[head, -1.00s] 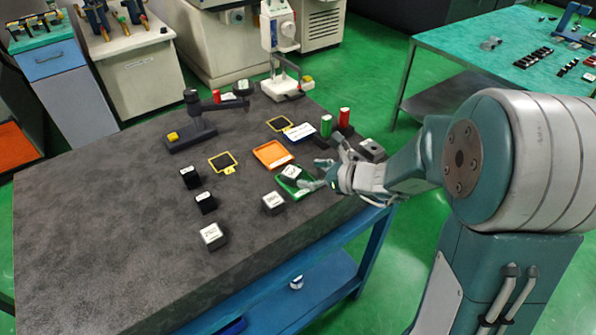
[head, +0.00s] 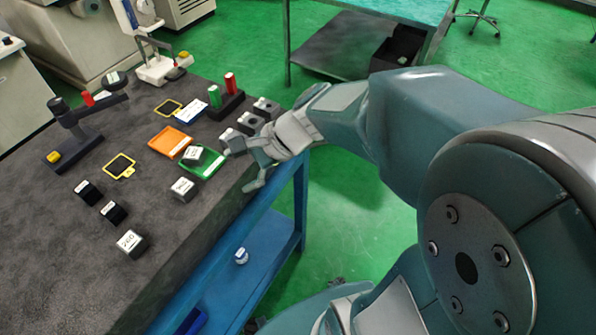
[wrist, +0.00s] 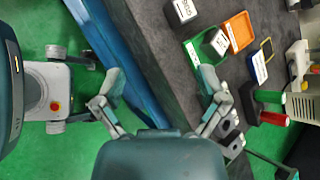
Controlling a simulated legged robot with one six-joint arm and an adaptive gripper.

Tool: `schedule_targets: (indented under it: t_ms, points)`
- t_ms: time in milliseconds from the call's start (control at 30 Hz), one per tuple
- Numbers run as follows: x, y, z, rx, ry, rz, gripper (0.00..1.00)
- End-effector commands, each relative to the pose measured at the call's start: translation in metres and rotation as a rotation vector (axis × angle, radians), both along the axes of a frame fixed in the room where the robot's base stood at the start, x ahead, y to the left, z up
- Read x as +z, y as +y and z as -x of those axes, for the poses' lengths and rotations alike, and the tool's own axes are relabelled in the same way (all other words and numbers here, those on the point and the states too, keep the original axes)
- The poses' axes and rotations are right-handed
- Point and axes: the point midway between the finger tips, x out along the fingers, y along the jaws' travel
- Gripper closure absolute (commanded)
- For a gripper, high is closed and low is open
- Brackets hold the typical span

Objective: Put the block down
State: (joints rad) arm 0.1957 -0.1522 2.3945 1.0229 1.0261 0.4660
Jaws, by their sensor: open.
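A dark block with a white label (head: 193,155) sits in the green tray (head: 214,166) near the table's front edge. In the wrist view the block (wrist: 216,42) rests inside the same tray (wrist: 191,53), apart from my fingers. My gripper (head: 240,168) is open and empty, to the right of the tray, by the table's edge. The wrist view shows its two fingers (wrist: 162,84) spread wide, one beyond the blue table edge and one over the tabletop beside the tray.
Another labelled block (head: 184,188) and a third (head: 131,243) stand nearby. An orange tray (head: 170,141) lies behind the green one. Dark holders (head: 250,122) and a red cylinder (head: 231,83) stand behind my gripper.

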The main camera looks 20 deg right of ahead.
Motion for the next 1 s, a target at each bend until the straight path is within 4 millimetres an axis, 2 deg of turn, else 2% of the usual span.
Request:
schedule_targets:
  t_ms: [33,200,400,533,700,1000]
  points:
    - [0.006,0.0,0.014,0.092,-0.068,0.092,0.09]
    - [0.015,-0.014,0.054,0.394,-0.275,0.418,0.09]
    - [0.032,-0.045,0.086,0.726,-0.497,0.812,0.09]
    - [0.045,-0.064,0.097,0.885,-0.593,1.021,0.09]
    - [0.053,-0.076,0.102,0.975,-0.637,1.144,0.09]
    - [0.054,-0.077,0.102,0.981,-0.636,1.15,0.09]
